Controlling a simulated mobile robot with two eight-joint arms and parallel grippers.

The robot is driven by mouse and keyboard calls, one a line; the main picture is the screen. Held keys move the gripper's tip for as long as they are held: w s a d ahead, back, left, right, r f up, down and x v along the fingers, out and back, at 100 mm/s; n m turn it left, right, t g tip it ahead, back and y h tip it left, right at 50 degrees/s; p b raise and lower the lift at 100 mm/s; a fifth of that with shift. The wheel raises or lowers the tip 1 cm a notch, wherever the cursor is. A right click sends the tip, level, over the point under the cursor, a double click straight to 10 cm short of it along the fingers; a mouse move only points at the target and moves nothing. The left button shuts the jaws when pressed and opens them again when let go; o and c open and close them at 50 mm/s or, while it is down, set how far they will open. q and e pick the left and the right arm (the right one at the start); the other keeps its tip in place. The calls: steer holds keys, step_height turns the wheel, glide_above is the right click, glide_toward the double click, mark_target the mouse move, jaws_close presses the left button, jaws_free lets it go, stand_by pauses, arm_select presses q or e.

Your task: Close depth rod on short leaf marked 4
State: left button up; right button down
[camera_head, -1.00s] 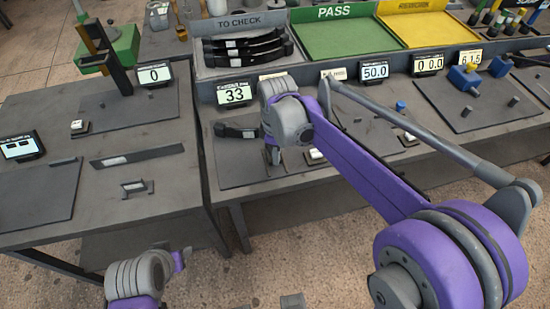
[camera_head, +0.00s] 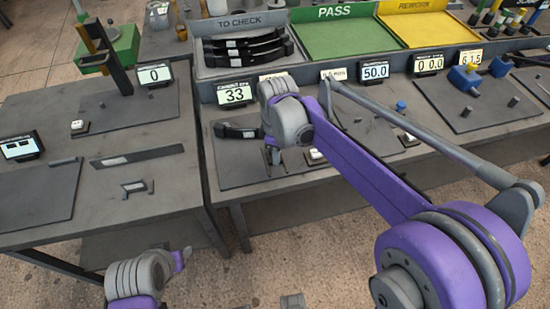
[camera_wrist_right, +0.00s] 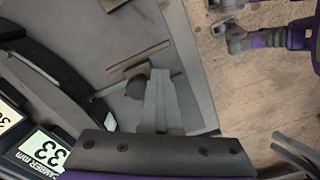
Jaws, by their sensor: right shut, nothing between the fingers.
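My right gripper (camera_head: 272,156) points down over the plate of the camber station; its shut fingers also show in the right wrist view (camera_wrist_right: 162,103) with nothing between them. A dark leaf (camera_head: 230,131) with a white label lies on that plate, left of my gripper; it curves along the left in the wrist view (camera_wrist_right: 50,72). I cannot read its mark. A dark round knob (camera_wrist_right: 136,87), possibly the depth rod's, is beside my fingertips; I cannot tell if they touch. My left arm shows at the bottom left; its fingers are not clear in the left gripper (camera_head: 182,258).
The camber display (camera_head: 235,93) reads 33. Behind it stand the TO CHECK tray (camera_head: 215,70) with several dark leaves, the green PASS tray (camera_head: 345,40) and a yellow tray (camera_head: 425,28). A side table (camera_head: 165,200) at left holds another display (camera_head: 155,74) reading 0.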

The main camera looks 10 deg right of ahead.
step_height(320, 180, up, 7)
steer(key=p, duration=0.4)
stand_by(0.8)
steer(key=shift+s, duration=0.1)
steer(key=s+d+f+m+t, duration=0.2)
steer(key=s+m, duration=0.4)
steer(key=s, duration=0.3)
steer(key=s+d+f+m+t, duration=0.3)
steer(key=s+m, duration=0.3)
steer(key=s, duration=0.3)
steer(key=shift+s+d, duration=0.15)
steer(key=shift+d, duration=0.75)
steer(key=c, duration=1.5)
jaws_free()
steer(key=shift+c, duration=0.2)
